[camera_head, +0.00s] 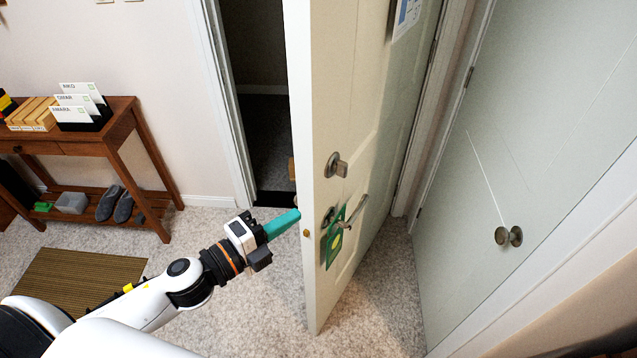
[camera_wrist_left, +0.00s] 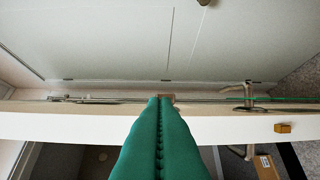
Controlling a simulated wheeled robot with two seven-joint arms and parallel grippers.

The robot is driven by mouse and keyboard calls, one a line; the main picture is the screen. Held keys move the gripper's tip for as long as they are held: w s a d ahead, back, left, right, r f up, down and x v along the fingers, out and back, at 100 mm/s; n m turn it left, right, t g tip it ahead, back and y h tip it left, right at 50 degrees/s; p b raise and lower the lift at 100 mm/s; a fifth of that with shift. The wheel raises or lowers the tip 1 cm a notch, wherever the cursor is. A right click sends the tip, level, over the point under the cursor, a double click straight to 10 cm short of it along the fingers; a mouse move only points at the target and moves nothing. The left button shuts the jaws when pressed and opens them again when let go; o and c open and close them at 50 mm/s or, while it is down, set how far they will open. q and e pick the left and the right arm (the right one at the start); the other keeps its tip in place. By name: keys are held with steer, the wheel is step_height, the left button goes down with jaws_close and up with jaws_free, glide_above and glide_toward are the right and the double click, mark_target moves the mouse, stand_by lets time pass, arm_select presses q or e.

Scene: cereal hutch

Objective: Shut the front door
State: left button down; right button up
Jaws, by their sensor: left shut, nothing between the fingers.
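The front door (camera_head: 360,120) is cream and stands open, its free edge toward me. It has a round deadbolt (camera_head: 337,165) and a lever handle (camera_head: 356,212) with a green tag (camera_head: 334,237) hanging there. In the left wrist view the door's edge (camera_wrist_left: 245,128) runs across the picture with a brass latch (camera_wrist_left: 283,128). My left gripper (camera_head: 297,216) has teal fingers, shut and empty, just left of the door's edge near latch height. In the left wrist view its fingertips (camera_wrist_left: 162,100) overlap the edge; I cannot tell whether they touch. My right gripper is out of view.
The dark doorway (camera_head: 262,130) lies behind the door on the left. A wooden console table (camera_head: 125,118) and a striped mat (camera_head: 80,280) are at left. Carpet (camera_head: 240,300) is clear below my arm.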

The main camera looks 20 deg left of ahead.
mark_target(312, 183)
arm_select(q)
steer(key=w+d+p, duration=0.1)
steer(key=w, duration=0.2)
steer(key=w+d+p, duration=0.1)
steer(key=w+p, duration=0.1)
steer(key=w, duration=0.1)
steer(key=w+r+p, duration=0.1)
steer(key=w+p, duration=0.1)
steer(key=w, duration=0.1)
steer(key=shift+w+d+r, duration=0.1)
steer(key=shift+d, duration=0.3)
steer(key=shift+a, duration=0.6)
